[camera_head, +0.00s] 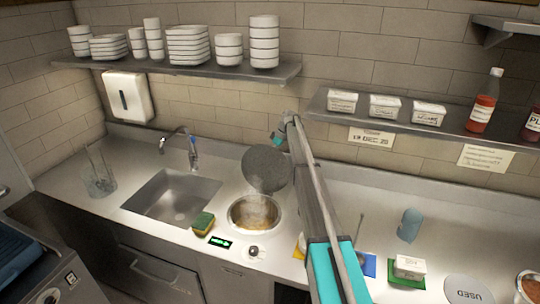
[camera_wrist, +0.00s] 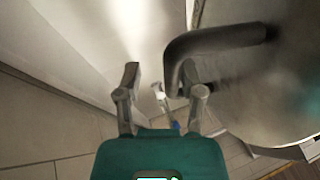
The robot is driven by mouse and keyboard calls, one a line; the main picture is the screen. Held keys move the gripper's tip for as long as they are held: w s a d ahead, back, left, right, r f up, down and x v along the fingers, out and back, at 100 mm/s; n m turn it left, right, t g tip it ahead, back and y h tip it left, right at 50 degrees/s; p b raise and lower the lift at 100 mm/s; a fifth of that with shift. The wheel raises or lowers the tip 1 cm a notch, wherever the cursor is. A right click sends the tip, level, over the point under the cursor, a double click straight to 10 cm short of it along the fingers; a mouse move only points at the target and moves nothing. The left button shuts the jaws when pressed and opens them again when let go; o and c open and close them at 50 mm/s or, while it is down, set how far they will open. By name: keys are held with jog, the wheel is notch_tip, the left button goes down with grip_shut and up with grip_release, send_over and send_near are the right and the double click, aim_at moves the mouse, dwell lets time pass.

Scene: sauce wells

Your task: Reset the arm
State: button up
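My gripper (camera_head: 279,138) is up at the back wall, above the counter, at the end of my outstretched arm. In the wrist view its two fingers (camera_wrist: 162,78) stand apart, with a gap between them. The lid (camera_head: 265,168) stands tilted up behind a round well (camera_head: 255,213) with brownish contents and steam. The lid's broad face fills the right of the wrist view (camera_wrist: 270,90).
A sink (camera_head: 172,197) with a tap (camera_head: 192,155) lies left of the well, with a sponge (camera_head: 203,222) between. A shelf of white dishes (camera_head: 180,70) hangs above. A shelf with tubs and bottles (camera_head: 400,116) is close right of my arm. A blue bottle (camera_head: 409,224) stands on the right counter.

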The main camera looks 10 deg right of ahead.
jog(key=shift+o, duration=0.9)
jog(key=shift+w+d+f, duration=0.15)
jog(key=shift+w+d, duration=0.05)
jog(key=shift+w, duration=0.1)
jog(key=shift+s, duration=0.15)
jog(key=shift+s+a, duration=0.1)
